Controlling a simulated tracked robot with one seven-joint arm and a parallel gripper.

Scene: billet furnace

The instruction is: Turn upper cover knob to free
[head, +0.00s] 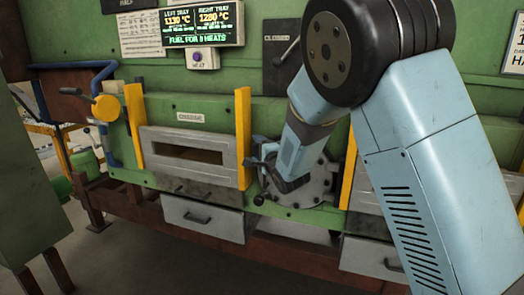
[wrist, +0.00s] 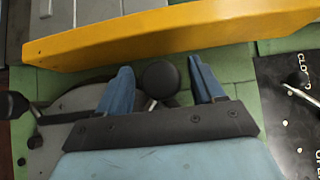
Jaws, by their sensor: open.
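The round grey bolted cover (head: 318,190) sits on the green furnace front, right of a yellow post, partly hidden by my arm. My gripper (wrist: 161,70) is open, with its blue fingers either side of a round black knob (wrist: 160,78), which I take as the upper cover knob. The knob is on a short metal stem and shows a gap to both fingers. In the head view my gripper is at the cover's upper left, small and dark. A second black knob (wrist: 14,104) is at the cover's lower left, also in the head view (head: 258,200). No knob position marking is readable.
A yellow post (wrist: 160,32) crosses close in front of the fingertips. A black panel (wrist: 285,110) marked CLOSED and OPEN, with a metal lever, lies to the right in the wrist view. The charge door (head: 190,150) and a drawer (head: 203,217) are left of the cover.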

